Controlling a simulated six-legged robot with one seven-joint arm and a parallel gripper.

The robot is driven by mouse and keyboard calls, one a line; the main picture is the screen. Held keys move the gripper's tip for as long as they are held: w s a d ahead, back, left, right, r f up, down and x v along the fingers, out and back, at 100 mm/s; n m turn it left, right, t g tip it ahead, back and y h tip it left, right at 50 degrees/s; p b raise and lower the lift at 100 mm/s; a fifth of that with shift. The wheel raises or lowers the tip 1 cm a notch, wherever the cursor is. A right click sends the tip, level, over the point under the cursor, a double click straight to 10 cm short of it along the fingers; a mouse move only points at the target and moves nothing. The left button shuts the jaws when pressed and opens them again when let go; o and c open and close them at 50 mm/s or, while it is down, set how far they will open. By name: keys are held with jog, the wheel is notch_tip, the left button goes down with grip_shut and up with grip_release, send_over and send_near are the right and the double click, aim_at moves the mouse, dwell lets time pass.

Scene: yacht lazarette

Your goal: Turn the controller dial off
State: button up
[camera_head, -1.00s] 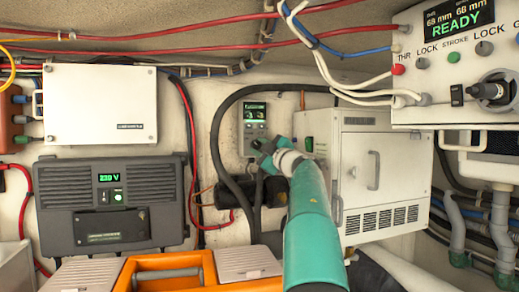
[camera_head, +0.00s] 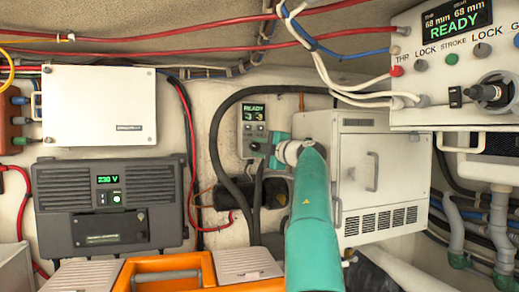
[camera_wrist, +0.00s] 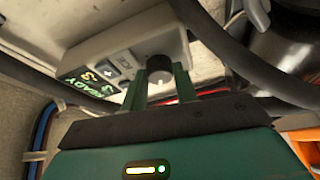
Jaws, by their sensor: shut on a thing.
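The controller (camera_head: 254,118) is a small grey box on the back wall, with a lit green READY display and small buttons. Its dark round dial (camera_wrist: 159,67) is at the end away from the display, clearest in the wrist view. My gripper (camera_wrist: 159,80) has its two green fingers on either side of the dial and is shut on it. In the head view, my gripper (camera_head: 264,148) reaches the lower part of the controller from the right and partly hides the dial there.
A black cable (camera_head: 216,140) loops close around the controller's left side. A white vented cabinet (camera_head: 372,180) stands just right. An inverter (camera_head: 112,205) and an orange toolbox (camera_head: 165,264) are at left. A READY panel (camera_head: 455,65) is upper right.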

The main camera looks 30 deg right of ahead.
jog(key=o, duration=1)
jog(key=shift+a, duration=0.1)
